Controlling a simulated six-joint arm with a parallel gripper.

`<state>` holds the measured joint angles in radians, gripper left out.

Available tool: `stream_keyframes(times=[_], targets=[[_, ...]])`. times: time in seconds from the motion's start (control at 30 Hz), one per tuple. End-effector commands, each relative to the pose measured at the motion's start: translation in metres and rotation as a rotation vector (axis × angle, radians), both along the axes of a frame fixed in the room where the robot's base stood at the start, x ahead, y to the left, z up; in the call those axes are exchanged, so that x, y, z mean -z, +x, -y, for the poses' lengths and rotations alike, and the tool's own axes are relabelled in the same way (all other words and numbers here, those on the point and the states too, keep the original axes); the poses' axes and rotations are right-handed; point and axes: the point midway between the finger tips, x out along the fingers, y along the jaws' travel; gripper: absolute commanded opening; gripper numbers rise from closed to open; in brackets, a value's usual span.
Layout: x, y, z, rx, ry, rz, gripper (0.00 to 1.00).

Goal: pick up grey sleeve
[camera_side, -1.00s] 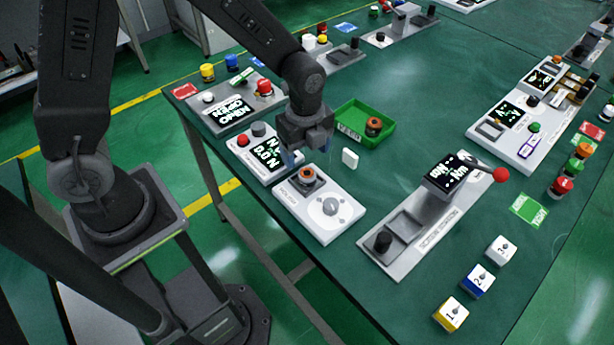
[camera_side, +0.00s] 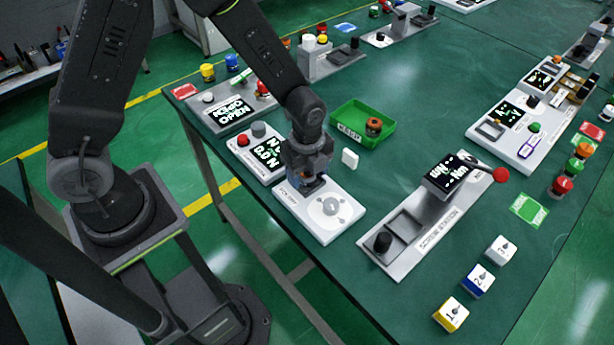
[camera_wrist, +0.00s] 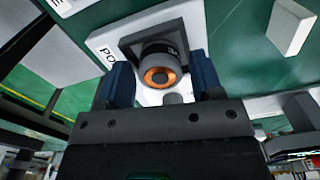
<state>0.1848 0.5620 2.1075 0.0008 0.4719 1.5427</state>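The grey sleeve (camera_wrist: 160,74), a short cylinder with a copper-orange ring inside, stands in a dark square holder (camera_wrist: 130,45) on the white station. My gripper (camera_wrist: 163,80) has its two blue fingers on either side of the sleeve. They look open, with narrow gaps; contact is hard to judge. In the side view my gripper (camera_side: 311,182) is low over the back part of the white station (camera_side: 343,215) and hides the sleeve.
A white block (camera_side: 350,158) and a green tray (camera_side: 345,115) holding an orange-topped dark part (camera_side: 374,125) are to the right. A display box with buttons (camera_side: 262,148) is close behind left.

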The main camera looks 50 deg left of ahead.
Motion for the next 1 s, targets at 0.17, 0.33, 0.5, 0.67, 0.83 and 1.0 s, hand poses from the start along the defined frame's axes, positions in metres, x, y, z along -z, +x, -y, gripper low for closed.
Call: stream_keyframes(times=[0.17,0.33,0.5,0.67,0.83,1.0], targets=[[0.0,0.0,0.0,0.0,0.0,0.0,0.43],[0.0,0.0,0.0,0.0,0.0,0.0,0.27],[0.0,0.0,0.0,0.0,0.0,0.0,0.15],[-0.001,0.0,0.0,0.0,0.0,0.001,0.15],[-0.01,0.001,0.0,0.0,0.0,0.003,0.15],[-0.036,0.001,0.0,0.0,-0.002,0.007,0.15]])
